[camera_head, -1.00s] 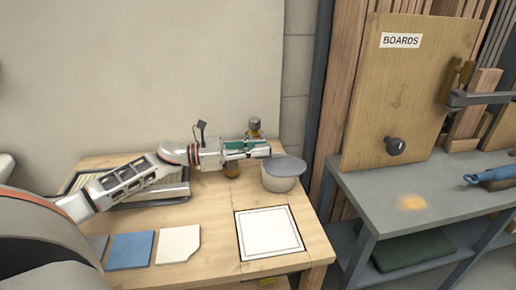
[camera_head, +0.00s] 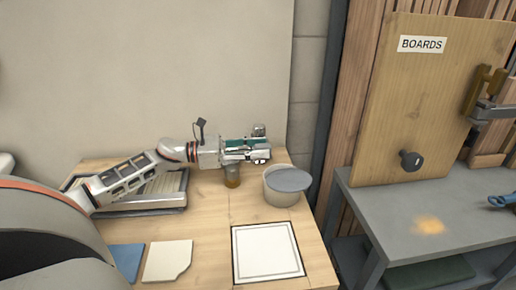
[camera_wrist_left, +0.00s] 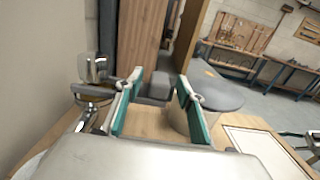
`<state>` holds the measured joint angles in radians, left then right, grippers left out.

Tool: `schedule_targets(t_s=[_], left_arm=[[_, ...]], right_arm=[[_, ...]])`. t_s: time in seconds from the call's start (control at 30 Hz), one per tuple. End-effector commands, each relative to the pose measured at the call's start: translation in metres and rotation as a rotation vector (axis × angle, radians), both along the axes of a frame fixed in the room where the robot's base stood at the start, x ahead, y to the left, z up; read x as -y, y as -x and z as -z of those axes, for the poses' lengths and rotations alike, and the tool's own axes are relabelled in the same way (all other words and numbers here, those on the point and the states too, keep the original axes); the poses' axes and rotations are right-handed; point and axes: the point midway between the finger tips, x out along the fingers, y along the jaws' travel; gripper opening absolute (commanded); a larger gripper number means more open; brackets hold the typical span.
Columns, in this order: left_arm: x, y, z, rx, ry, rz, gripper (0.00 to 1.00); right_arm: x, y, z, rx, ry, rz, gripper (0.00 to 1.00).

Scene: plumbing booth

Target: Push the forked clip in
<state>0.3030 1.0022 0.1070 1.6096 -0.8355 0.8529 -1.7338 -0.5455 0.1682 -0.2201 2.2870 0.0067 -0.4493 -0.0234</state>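My left gripper (camera_head: 262,151) reaches in from the left over the wooden table, at a chrome fitting (camera_head: 259,130) that stands behind its fingers. In the left wrist view the teal-padded fingers (camera_wrist_left: 158,108) are spread apart, with the chrome fitting (camera_wrist_left: 94,72) beyond the left finger. A dark grey block (camera_wrist_left: 153,88) shows between the fingertips; I cannot tell whether it touches them or whether it is the forked clip. No fork shape is clear in either view. An amber part (camera_head: 232,179) shows below the gripper.
A round pot (camera_head: 275,197) with a grey lid (camera_head: 289,180) stands close to the right of the gripper. A white framed panel (camera_head: 268,252), a pale tile (camera_head: 166,262) and a blue tile (camera_head: 124,262) lie in front. A grey bench (camera_head: 385,205) stands right.

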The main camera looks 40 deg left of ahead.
Motion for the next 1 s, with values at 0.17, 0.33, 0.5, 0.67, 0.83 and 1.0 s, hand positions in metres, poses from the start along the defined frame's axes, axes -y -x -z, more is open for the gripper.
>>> schedule_targets(t_s=[0.17, 0.33, 0.5, 0.67, 0.83, 1.0], left_arm=[[0.000, 0.000, 0.000, 0.001, 0.001, 0.000, 0.38], [-0.002, 0.002, 0.000, 0.000, 0.001, 0.000, 0.38], [-0.013, 0.015, 0.001, -0.003, 0.001, -0.001, 0.38], [-0.031, 0.036, 0.002, -0.005, 0.001, -0.002, 0.38], [-0.052, 0.061, 0.002, -0.004, 0.002, -0.002, 0.38], [-0.068, 0.080, 0.001, -0.002, 0.001, -0.001, 0.38]], right_arm=[[0.000, 0.002, 0.002, -0.006, 0.002, -0.001, 0.51], [0.001, 0.000, 0.003, -0.002, 0.005, -0.003, 0.51], [0.000, 0.000, 0.002, -0.002, 0.003, -0.002, 0.51], [0.000, 0.000, 0.002, -0.002, 0.003, -0.002, 0.51], [0.000, 0.000, 0.002, -0.001, 0.002, -0.001, 0.51], [0.000, 0.000, 0.002, -0.001, 0.002, -0.001, 0.51]])
